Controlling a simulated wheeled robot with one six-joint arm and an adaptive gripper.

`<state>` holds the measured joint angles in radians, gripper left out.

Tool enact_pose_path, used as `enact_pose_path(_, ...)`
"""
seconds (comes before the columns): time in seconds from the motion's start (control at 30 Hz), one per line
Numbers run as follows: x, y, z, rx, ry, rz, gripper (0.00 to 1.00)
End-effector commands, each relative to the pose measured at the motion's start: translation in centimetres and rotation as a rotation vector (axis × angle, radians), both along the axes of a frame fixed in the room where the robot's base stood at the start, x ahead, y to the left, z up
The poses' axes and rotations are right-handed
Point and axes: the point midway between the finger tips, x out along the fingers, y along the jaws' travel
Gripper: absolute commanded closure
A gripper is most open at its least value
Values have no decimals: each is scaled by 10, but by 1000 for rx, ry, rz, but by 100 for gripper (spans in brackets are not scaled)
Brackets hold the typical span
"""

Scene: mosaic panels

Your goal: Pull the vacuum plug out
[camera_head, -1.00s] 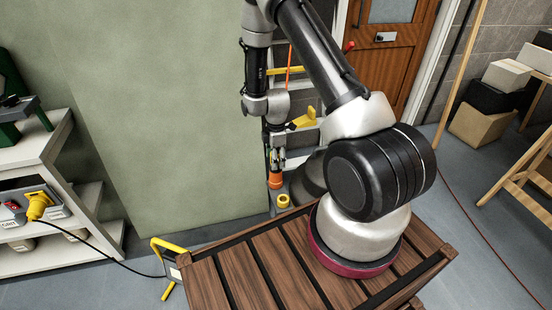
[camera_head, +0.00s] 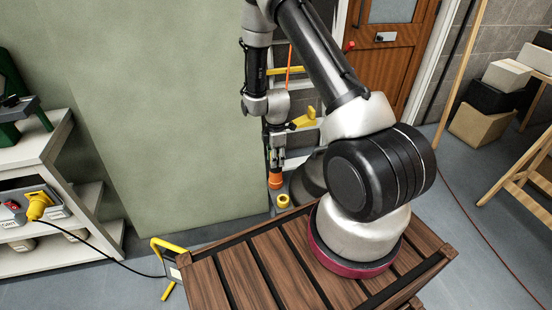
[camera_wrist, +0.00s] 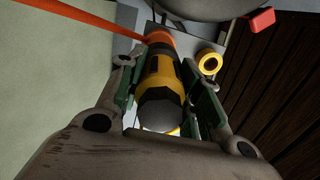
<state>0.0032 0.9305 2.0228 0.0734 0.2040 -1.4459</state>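A yellow and black plug-like body (camera_wrist: 162,84), which I take to be the vacuum plug, lies between the fingers of my gripper (camera_wrist: 166,76) in the wrist view. Its rounded dark end faces the camera, and its far end meets an orange part. In the head view my gripper (camera_head: 277,160) points down just above this orange part (camera_head: 275,181). The fingers stand along both sides of the body, very near it. I cannot tell whether both pads touch it. The fingers hide most of the body in the head view.
A yellow ring (camera_head: 283,201) sits beside the orange part and also shows in the wrist view (camera_wrist: 209,63). Another yellow plug (camera_head: 38,205) with a black cable is on the left shelf (camera_head: 70,262). A slatted wooden surface (camera_head: 232,275) is in front. A green panel (camera_head: 170,120) stands left.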

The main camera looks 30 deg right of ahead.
Motion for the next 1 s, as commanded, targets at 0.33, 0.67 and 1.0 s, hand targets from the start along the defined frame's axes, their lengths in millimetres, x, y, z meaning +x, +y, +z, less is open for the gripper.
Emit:
enact_pose_path(0.33, 1, 0, 6, 0, -1, 0, 100)
enact_pose_path(0.67, 1, 0, 19, 0, -1, 0, 100)
enact_pose_path(1.0, 1, -1, 33, 0, -1, 0, 100)
